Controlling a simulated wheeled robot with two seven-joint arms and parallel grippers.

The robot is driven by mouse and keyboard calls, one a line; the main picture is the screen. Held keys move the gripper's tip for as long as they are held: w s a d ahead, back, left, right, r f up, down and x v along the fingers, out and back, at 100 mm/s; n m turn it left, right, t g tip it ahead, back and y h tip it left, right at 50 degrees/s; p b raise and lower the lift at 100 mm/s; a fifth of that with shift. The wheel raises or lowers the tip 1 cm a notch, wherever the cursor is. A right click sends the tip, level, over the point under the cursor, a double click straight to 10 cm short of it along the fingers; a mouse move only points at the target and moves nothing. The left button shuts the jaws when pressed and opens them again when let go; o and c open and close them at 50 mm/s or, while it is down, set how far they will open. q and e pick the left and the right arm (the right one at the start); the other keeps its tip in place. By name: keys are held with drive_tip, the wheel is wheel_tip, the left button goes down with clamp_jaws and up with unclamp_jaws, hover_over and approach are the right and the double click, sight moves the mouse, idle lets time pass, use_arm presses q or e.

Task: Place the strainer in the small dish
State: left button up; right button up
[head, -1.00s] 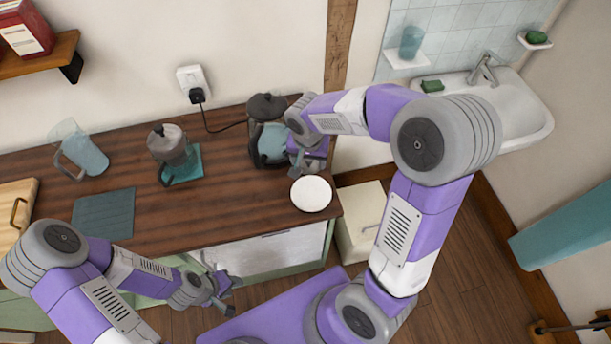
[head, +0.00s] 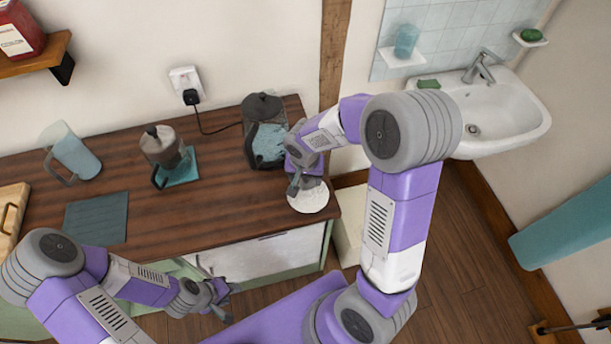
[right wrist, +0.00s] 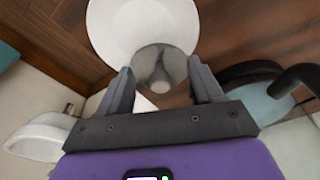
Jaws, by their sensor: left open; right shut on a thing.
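The small dish (head: 308,202) is a round white plate near the right front corner of the wooden counter. My right gripper (head: 299,184) is over its back edge and covers part of it. In the right wrist view, the strainer (right wrist: 160,70), a small grey metallic round thing, is between the fingers of that gripper (right wrist: 160,88), with the white dish (right wrist: 130,25) behind it. The right gripper is shut on the strainer; whether it touches the dish cannot be told. My left gripper (head: 220,299) is open and empty, in front of the counter's front edge.
A kettle (head: 266,142) stands close behind and left of my right gripper. A moka pot (head: 163,148) on a teal mat, a glass jug (head: 75,155), a dark slate mat (head: 97,218) and a board (head: 12,208) are farther left. The counter's middle is clear.

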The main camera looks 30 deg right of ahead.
sight(304, 188)
drive_tip(key=shift+f, duration=0.3)
drive_tip(key=o, duration=0.8)
drive_tip(key=shift+f+b, duration=0.1)
drive_tip(key=shift+b, duration=0.2)
drive_tip(key=shift+c, duration=0.2)
drive_tip(key=o, duration=0.5)
drive_tip(key=shift+c, duration=0.2)
drive_tip(key=shift+r, duration=0.2)
drive_tip(key=shift+r+p, duration=0.2)
drive_tip(key=shift+p, duration=0.25)
wheel_tip(304, 188, up, 12)
drive_tip(key=s+a+p, duration=0.1)
drive_tip(key=p, duration=0.1)
drive_tip(key=shift+s+r+p, duration=0.15)
drive_tip(key=shift+s+p, duration=0.05)
drive_tip(key=shift+p, duration=0.2)
